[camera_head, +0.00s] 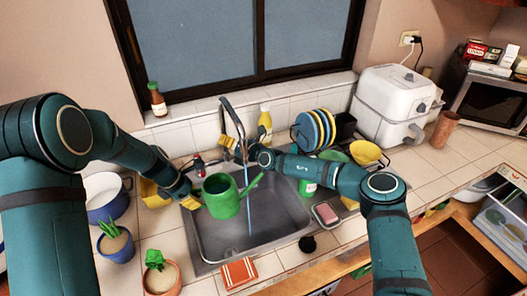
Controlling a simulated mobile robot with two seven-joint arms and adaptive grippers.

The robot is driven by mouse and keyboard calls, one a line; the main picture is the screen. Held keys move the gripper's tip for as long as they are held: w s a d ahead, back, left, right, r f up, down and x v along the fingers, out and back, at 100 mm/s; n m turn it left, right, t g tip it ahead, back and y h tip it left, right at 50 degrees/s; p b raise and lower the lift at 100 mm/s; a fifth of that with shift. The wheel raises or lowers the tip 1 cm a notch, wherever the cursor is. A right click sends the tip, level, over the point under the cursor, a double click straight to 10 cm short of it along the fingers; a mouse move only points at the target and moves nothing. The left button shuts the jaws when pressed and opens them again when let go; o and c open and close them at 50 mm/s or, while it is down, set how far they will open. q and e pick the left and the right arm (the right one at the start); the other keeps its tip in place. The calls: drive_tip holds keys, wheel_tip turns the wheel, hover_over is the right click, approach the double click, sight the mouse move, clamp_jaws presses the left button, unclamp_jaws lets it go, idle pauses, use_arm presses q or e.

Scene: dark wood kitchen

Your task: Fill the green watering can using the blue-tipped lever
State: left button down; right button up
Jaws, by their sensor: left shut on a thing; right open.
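The green watering can (221,197) is held above the sink, its spout pointing right. My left gripper (191,199) is shut on the can at its left side. The grey faucet (241,126) stands behind the sink, and a thin stream of water (249,210) falls from it past the can's spout into the basin. I cannot tell whether any water enters the can. My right gripper (231,145) is open beside the faucet neck. A red-tipped lever (199,163) is left of the faucet. The blue-tipped lever cannot be made out, perhaps hidden by my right gripper.
The sink (205,250) has free room below the can. A blue pot (105,203) and potted plants (116,244) stand at left. A yellow bottle (265,121), a dish rack with plates (316,128) and a pink sponge (326,213) are at right. An orange cloth (240,272) lies in front.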

drive_tip(key=d+r+n+g+h, duration=0.4)
drive_tip(key=d+n+g+h, duration=0.4)
drive_tip(key=d, duration=0.6)
drive_tip(key=shift+m+t+h, duration=0.4)
drive_tip(key=shift+m+h, duration=0.2)
drive_tip(key=shift+m, duration=0.2)
drive_tip(key=x, duration=0.8)
drive_tip(key=s+x, duration=0.1)
drive_tip(key=x, duration=0.2)
drive_tip(key=shift+w+d+f, duration=0.1)
drive_tip(key=shift+w+f, duration=0.1)
drive_tip(key=shift+f, duration=0.35)
clamp_jaws()
